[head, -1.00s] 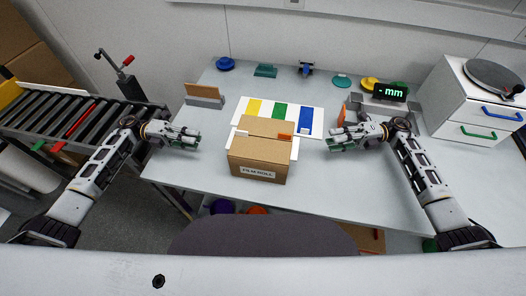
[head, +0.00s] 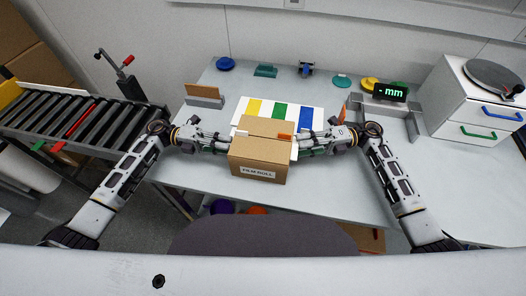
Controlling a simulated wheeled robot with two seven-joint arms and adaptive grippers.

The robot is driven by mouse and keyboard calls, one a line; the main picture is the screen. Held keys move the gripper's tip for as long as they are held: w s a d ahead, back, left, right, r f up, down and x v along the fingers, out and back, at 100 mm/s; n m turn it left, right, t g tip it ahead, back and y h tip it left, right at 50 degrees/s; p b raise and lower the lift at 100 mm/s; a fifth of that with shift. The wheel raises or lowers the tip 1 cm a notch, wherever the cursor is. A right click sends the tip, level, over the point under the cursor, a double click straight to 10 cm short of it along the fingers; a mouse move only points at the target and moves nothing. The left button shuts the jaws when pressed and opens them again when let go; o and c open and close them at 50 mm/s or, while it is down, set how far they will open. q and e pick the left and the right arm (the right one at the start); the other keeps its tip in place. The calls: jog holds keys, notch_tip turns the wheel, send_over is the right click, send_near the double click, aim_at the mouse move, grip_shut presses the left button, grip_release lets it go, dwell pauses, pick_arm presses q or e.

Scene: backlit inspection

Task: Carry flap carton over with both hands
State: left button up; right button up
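The flap carton (head: 258,163) is a brown box with a white "FILM ROLL" label on its front, standing on the grey table. White pieces show at its left and right top edges, and an orange piece lies near its top right. My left gripper (head: 226,145) is at the carton's left side, and my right gripper (head: 299,147) is at its right side. Both are at or very near the side walls. Whether they touch it, and the state of their fingers, is too small to tell.
A sheet with yellow, green and blue stripes (head: 240,106) lies behind the carton. A white drawer cabinet (head: 459,105) and a green-lit display (head: 390,91) stand at the right. A roller conveyor (head: 72,117) is at the left. The table's front right is clear.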

jog(key=shift+a, duration=0.25)
grip_shut()
dwell(0.4)
